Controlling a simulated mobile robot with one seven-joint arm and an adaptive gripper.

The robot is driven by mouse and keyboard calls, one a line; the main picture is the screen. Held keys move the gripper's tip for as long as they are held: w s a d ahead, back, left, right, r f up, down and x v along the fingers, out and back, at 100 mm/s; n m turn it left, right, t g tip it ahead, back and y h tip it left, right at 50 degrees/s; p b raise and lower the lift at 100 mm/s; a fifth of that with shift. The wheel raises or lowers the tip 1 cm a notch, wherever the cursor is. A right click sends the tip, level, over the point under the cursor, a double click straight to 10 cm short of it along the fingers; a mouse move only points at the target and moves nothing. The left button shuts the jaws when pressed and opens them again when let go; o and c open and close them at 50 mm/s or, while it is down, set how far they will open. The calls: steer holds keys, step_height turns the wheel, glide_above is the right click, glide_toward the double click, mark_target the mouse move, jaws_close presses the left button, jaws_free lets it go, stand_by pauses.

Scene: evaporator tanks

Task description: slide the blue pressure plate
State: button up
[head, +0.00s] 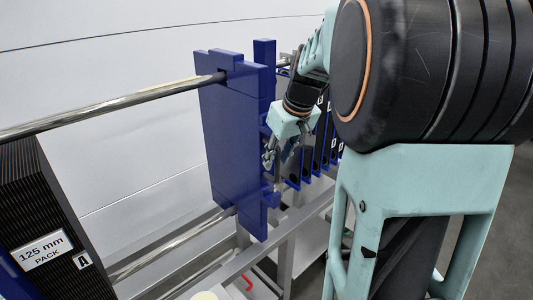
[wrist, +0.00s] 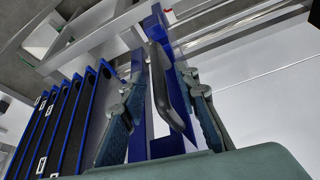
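The blue pressure plate (head: 232,145) stands upright in the middle of the head view, carried on metal rods. My gripper (head: 274,158) is at the plate's right side, pointing down towards it. In the wrist view, my gripper (wrist: 163,108) is open, its two fingers apart. A dark grey handle-like bar (wrist: 170,90) and the plate's blue edge (wrist: 155,25) show between the fingers. The right finger looks close to the bar; I cannot tell whether it touches.
A dark pack labelled "125 mm PACK A" (head: 45,235) stands at the lower left. A steel rod (head: 110,105) runs from it to the plate, with clear space between. Several blue-edged dark plates (wrist: 65,125) stand in a row beside my gripper. A grey frame (head: 290,235) lies below.

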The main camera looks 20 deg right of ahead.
jaws_close()
steer(key=shift+a, duration=0.1)
stand_by(0.4)
